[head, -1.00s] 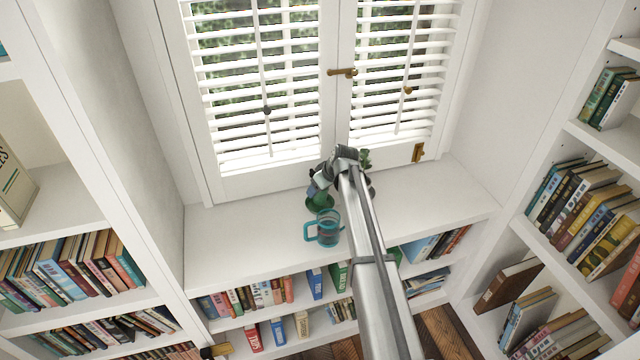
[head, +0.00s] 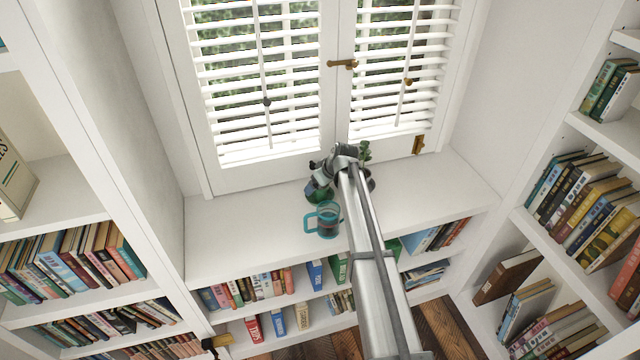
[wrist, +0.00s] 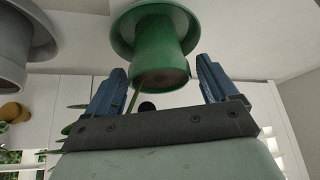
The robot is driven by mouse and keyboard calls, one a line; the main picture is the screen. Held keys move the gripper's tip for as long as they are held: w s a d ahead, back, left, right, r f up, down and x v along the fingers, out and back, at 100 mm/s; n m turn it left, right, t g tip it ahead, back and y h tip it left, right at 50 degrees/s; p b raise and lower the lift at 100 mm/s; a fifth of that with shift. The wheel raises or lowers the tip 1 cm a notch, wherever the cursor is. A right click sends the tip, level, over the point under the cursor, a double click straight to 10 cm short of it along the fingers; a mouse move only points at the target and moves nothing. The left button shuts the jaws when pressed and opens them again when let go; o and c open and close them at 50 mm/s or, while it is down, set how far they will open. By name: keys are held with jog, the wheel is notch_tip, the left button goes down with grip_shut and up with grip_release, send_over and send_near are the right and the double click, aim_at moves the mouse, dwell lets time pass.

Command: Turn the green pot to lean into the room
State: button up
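The green pot (wrist: 160,45) stands on its green saucer in the wrist view, which shows the scene upside down. Its rim and brown soil face my gripper, and a thin stem leans out of it to the left. My gripper (wrist: 162,70) is open, with its two blue fingers apart and their tips near the pot's rim, one on each side; I cannot tell whether they touch it. In the head view the green pot (head: 314,192) sits on the white window shelf, partly hidden by my gripper (head: 320,170).
A teal mug (head: 326,222) stands just in front of the green pot. A grey pot (wrist: 18,45) with a plant (head: 364,150) is close beside it. The shuttered window (head: 265,90) is right behind. The white shelf (head: 235,240) is clear to the left and right.

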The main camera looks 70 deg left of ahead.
jog(key=shift+o, duration=0.3)
jog(key=v, duration=1.3)
jog(key=shift+d+r, duration=0.15)
jog(key=shift+r, duration=0.2)
jog(key=shift+w, duration=0.15)
